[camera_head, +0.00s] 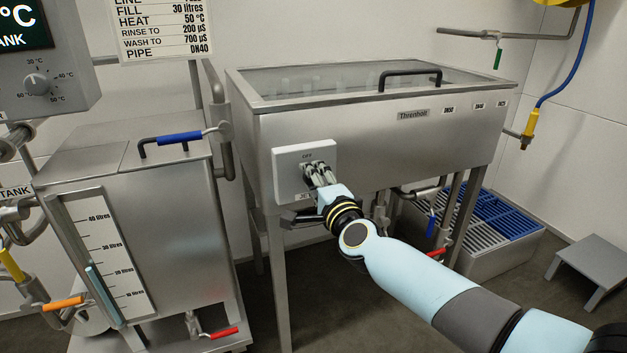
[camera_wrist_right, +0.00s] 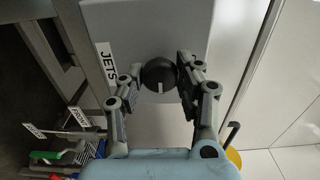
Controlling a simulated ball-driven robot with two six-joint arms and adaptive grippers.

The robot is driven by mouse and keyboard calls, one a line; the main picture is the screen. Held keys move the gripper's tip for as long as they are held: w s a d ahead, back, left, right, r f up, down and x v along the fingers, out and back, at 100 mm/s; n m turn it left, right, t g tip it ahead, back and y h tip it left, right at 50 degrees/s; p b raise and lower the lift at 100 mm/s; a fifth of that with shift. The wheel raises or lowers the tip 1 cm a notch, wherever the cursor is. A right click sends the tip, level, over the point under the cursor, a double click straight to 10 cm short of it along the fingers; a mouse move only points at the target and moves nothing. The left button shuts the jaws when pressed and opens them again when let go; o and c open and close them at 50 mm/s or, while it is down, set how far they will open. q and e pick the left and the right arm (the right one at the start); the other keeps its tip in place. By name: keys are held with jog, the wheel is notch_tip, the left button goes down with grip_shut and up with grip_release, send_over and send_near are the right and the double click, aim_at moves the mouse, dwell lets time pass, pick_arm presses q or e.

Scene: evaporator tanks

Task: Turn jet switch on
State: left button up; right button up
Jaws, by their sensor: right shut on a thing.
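The jet switch is a light grey box (camera_head: 288,180) on the front of the steel tank in the head view. The word OFF shows above its middle. In the right wrist view its black round knob (camera_wrist_right: 159,73) has a white mark pointing down in the picture, with a JETS label (camera_wrist_right: 106,66) to the left. My right gripper (camera_head: 315,170) is at the box front, its fingers on either side of the knob and shut on it. The gripper hides the knob in the head view. My left gripper is in neither view.
The steel tank (camera_head: 385,145) has a lid with a black handle (camera_head: 410,73). A smaller tank (camera_head: 165,235) with a litre scale stands at left, below a temperature dial (camera_head: 37,84). Pipes with a blue valve handle (camera_head: 431,224) run under the big tank. A step stool (camera_head: 592,262) stands at right.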

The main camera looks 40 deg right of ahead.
jog(key=shift+f, duration=0.1)
dwell(0.3)
jog(key=o, duration=1.2)
jog(key=v, duration=1.2)
